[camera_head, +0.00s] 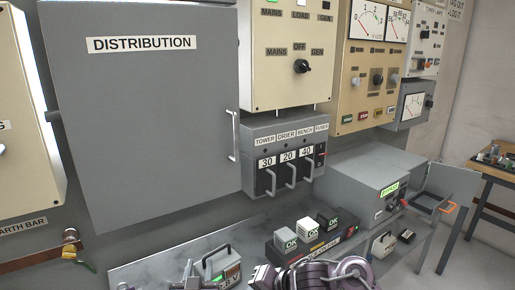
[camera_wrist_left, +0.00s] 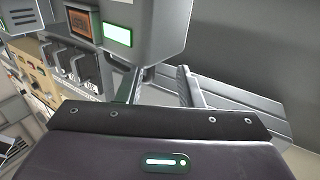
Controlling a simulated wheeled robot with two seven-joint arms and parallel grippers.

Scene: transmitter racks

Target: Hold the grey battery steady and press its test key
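The grey battery (camera_head: 216,262) stands on the bench at the bottom of the head view, with a dark carry handle on top and a green light low on its front. In the left wrist view a grey housing (camera_wrist_left: 160,30), which looks like the battery, carries a bright green window and an orange square; I cannot tell which part is the test key. My left gripper (camera_head: 188,272) is at the battery's left. Its two fingers stand apart in the left wrist view (camera_wrist_left: 158,88), with the housing beyond their tips and nothing clearly clamped. My right gripper's fingers do not show.
Purple ringed links of my own arm fill the bottom centre. A dark charger (camera_head: 316,246) holding several OK-marked blocks stands right of the battery. A grey bypass box (camera_head: 366,186) is farther right. The distribution cabinet (camera_head: 145,110) and breaker panel (camera_head: 288,158) rise behind the bench.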

